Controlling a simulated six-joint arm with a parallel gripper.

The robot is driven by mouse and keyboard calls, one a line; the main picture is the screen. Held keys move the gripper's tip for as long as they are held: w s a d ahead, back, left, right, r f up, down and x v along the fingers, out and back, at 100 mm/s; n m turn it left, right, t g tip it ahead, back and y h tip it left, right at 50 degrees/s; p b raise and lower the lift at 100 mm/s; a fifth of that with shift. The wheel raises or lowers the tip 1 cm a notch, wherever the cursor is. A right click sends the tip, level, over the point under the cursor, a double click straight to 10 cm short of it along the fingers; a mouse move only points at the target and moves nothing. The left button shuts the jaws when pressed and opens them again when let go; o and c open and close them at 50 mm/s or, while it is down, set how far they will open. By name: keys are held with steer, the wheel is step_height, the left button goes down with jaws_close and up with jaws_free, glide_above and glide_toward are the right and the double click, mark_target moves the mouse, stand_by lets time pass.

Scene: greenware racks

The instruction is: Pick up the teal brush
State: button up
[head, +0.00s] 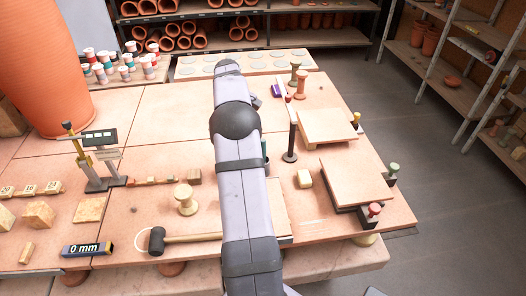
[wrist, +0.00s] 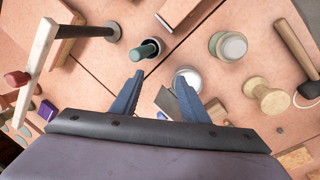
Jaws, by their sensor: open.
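A dark teal-green rounded handle (wrist: 147,48) shows in the wrist view, in a dark round holder or base. It looks like the teal brush, seen nearly end-on; its bristles cannot be made out. A sliver of teal (head: 265,147) shows beside my arm in the head view, mostly hidden. My gripper (wrist: 160,78) is open and empty in the wrist view, with its two blue fingers apart. In that view the teal handle lies just beyond the fingertips, nearer the left one, and is not between them. In the head view my arm hides the gripper.
A dark post (head: 291,140) stands close by, with a pale bar (wrist: 42,58) in the wrist view. A round pale-topped jar (wrist: 228,46), a wooden spool (wrist: 269,96) and a mallet (head: 157,241) stand or lie around. Raised boards (head: 356,183) occupy the table's right side.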

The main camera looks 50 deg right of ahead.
steer(key=shift+m+y, duration=0.5)
steer(key=shift+m, duration=0.2)
steer(key=s+d, duration=0.1)
steer(key=s+d+p, duration=0.1)
steer(key=d, duration=0.1)
steer(key=s+d, duration=0.1)
steer(key=shift+s+d+f+p, duration=0.15)
steer(key=shift+s+f+p, duration=0.15)
steer(key=shift+s+d+f, duration=0.1)
steer(key=shift+s+f, duration=0.05)
steer(key=shift+f+y, duration=0.3)
steer(key=shift+f, duration=0.25)
steer(key=shift+d+f+p, duration=0.15)
steer(key=shift+f+p, duration=1.25)
steer(key=shift+f, duration=1.85)
steer(key=shift+c, duration=0.2)
jaws_close()
